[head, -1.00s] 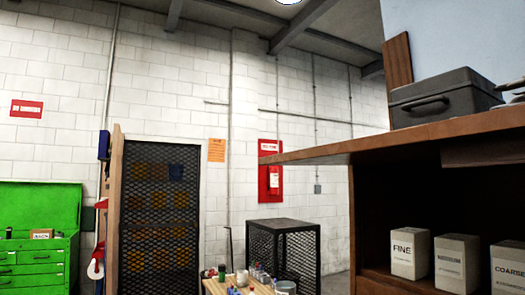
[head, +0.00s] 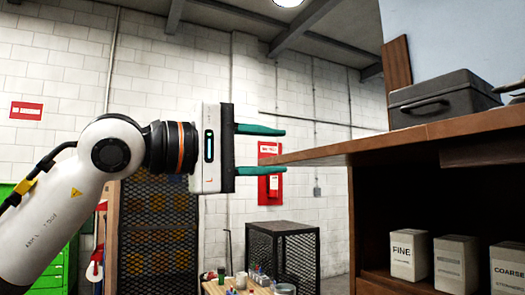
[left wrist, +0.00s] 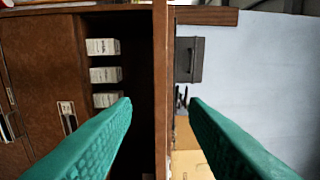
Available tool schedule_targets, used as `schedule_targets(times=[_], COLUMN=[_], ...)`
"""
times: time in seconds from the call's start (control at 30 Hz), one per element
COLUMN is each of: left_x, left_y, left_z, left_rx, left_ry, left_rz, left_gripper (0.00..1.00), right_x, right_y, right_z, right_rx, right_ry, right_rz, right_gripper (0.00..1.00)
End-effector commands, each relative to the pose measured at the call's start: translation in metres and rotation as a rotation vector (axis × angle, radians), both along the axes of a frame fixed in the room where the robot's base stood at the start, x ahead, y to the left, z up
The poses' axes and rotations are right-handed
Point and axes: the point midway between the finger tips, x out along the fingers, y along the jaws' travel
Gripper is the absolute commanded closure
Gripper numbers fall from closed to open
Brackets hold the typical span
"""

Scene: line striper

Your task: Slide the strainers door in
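My left gripper (head: 282,150) is in the head view, level, with its two green fingers apart and nothing between them. Its fingertips are near the left corner of the brown bench (head: 400,143). In the left wrist view the fingers (left wrist: 160,104) show on either side of the bench top's edge; I cannot tell whether they touch it. The open strainer compartment (left wrist: 135,65) shows there as a dark bay. A brown panel with a handle (left wrist: 67,117) lies beside the bay; I cannot tell whether it is the strainers door. My right gripper is not in view.
Strainer boxes, including FINE (head: 410,254) and COARSE (head: 507,268), stand inside the bench. A grey case (head: 440,100) sits on top. A black mesh cage (head: 283,250) and a low table with small items (head: 245,287) stand to the left, farther back.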

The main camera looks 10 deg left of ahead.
Motion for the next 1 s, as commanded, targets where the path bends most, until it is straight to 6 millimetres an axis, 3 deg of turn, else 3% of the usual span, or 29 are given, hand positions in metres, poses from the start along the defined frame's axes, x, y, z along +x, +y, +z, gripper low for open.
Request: schedule_targets(times=[0.6,1.0], left_x=[0.044,0.057], left_y=[-0.057,-0.073], left_z=[0.003,0.003], left_rx=[-0.005,-0.005], left_ry=[0.006,0.005], left_rz=[-0.005,-0.004], left_gripper=[0.6,0.6], right_x=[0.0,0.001], right_y=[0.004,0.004], right_z=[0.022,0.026], right_rx=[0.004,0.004], right_ry=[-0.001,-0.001], right_rz=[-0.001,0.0], right_gripper=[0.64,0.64])
